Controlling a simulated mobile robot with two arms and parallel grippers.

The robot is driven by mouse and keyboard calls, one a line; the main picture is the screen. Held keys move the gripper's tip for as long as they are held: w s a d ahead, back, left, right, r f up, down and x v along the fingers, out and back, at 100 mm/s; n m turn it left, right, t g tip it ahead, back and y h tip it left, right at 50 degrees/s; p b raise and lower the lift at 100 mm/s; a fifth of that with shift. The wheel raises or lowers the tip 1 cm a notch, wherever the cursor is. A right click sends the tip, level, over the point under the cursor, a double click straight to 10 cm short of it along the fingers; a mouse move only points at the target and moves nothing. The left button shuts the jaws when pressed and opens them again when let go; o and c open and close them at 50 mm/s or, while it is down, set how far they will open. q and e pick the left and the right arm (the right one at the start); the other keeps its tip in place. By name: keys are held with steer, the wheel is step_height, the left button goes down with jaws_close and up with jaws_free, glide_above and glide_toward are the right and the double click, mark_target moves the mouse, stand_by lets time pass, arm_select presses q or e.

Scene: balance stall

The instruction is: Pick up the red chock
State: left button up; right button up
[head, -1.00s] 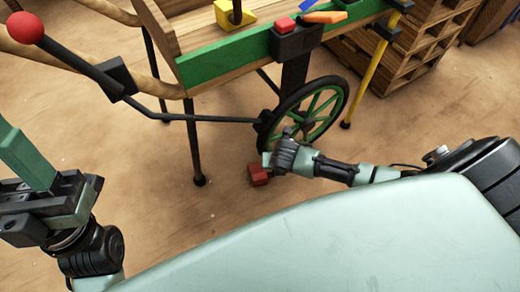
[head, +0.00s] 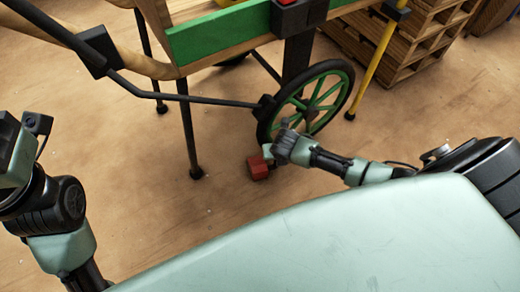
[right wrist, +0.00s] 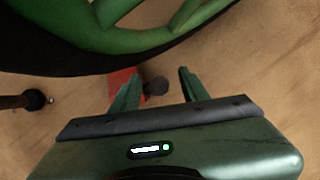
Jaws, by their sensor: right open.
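The red chock (head: 258,168) is on the floor beside the green-spoked wheel (head: 308,103). My right gripper (head: 270,153) is low at the chock, just to its upper right in the head view. In the right wrist view the right gripper (right wrist: 158,84) has its fingers apart. The red chock (right wrist: 122,80) shows partly behind the left finger there, and a dark round knob appears between the fingers; I cannot tell what it belongs to. My left gripper (head: 16,150) is at the left edge, partly cut off, far from the chock.
The cart (head: 225,32) stands above the wheel, with dark legs (head: 190,130) left of the chock and a yellow leg (head: 368,62) to the right. A long dark lever (head: 190,98) runs across. Wooden pallets (head: 420,45) stand behind.

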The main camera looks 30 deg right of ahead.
jaws_close()
stand_by(1.2)
steer(key=shift+w+r, duration=0.1)
steer(key=shift+r, duration=0.05)
